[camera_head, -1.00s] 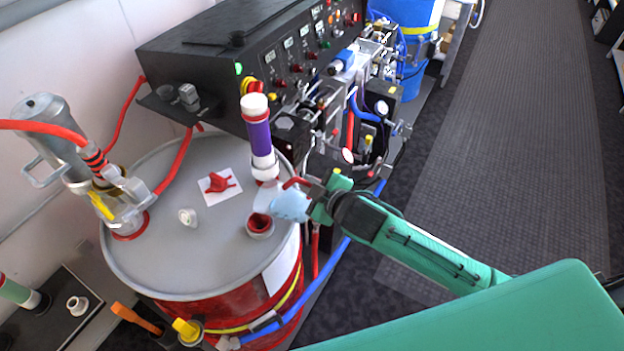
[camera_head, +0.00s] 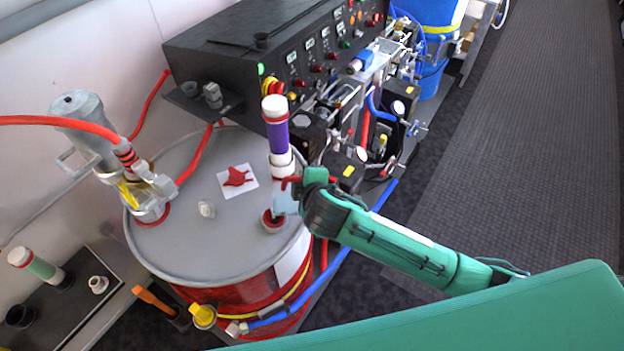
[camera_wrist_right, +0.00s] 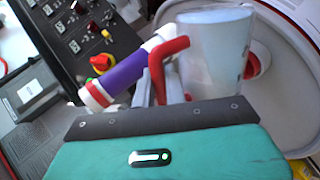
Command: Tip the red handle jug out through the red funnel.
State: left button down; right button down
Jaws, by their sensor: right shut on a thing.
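The jug (camera_head: 284,203) is pale, bluish and translucent, with a red handle (camera_wrist_right: 165,62). It also shows large in the right wrist view (camera_wrist_right: 215,55). My right gripper (camera_head: 302,187) is shut on the red handle, with the jug over the near right rim of the drum lid. The red funnel (camera_head: 272,221) sits in that lid, just below and beside the jug, and the jug partly covers it. In the right wrist view part of the funnel (camera_wrist_right: 257,66) shows behind the jug. Its exact tilt and contents are hard to tell. My left gripper is not in view.
A purple and white tube (camera_head: 279,137) stands close behind the jug. The grey drum lid (camera_head: 190,240) also bears a red item on white paper (camera_head: 237,178), a white cap (camera_head: 206,209) and a metal pump (camera_head: 105,150). A black control box (camera_head: 240,70) stands behind.

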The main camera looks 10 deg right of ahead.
aim_at(289, 178)
jog(key=shift+w+a+r+n+h, duration=0.1)
jog(key=shift+a+r+n+h, duration=0.25)
jog(key=shift+a, duration=0.3)
jog(key=shift+a+r+n+h, duration=0.25)
jog(key=shift+a+r+h, duration=0.15)
jog(key=shift+a, duration=0.25)
jog(key=shift+w+a+r+n+h, duration=0.1)
jog(key=shift+a+r+n+h, duration=0.25)
jog(key=shift+a, duration=0.3)
dwell(0.4)
